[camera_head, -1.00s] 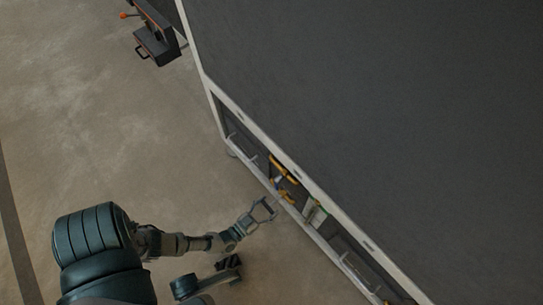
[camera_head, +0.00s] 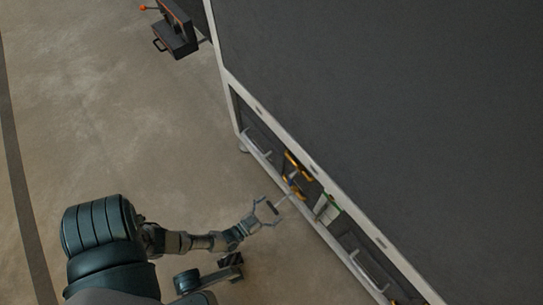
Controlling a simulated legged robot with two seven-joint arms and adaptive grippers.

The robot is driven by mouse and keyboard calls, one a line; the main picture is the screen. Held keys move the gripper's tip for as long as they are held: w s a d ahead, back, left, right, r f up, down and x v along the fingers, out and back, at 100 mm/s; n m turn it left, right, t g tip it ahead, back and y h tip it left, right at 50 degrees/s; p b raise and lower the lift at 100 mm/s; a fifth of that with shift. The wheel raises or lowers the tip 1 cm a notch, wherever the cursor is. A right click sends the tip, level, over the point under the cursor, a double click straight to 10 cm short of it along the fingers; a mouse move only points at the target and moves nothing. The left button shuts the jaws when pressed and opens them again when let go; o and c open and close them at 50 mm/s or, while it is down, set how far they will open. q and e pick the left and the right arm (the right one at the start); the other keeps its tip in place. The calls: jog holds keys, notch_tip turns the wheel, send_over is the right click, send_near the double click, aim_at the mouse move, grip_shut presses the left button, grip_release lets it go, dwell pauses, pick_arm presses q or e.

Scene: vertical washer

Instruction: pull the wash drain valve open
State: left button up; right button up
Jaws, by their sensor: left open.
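The washer's lower front recess holds yellow-orange handled parts, which I take to be the drain valves. One yellow part (camera_head: 299,165) is higher up, and a second yellow part with some blue (camera_head: 295,186) sits just below it. Both are small in the picture, and which one is the wash drain valve cannot be told. My left gripper (camera_head: 278,211) is open and empty, its fingers pointing at the recess. It is below and left of the yellow parts, close in the picture but apparently not touching them. My right gripper does not show.
The dark washer body (camera_head: 390,100) fills the right side. A pale lower rail (camera_head: 325,237) runs along the recess, with a white and green part (camera_head: 326,208) inside. A black box with a handle (camera_head: 175,35) is at the top. The floor (camera_head: 120,130) at left is clear.

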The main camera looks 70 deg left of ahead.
aim_at(271, 208)
pick_arm(q)
notch_tip(271, 208, up, 10)
jog(key=shift+f, duration=0.1)
dwell(0.4)
dwell(0.4)
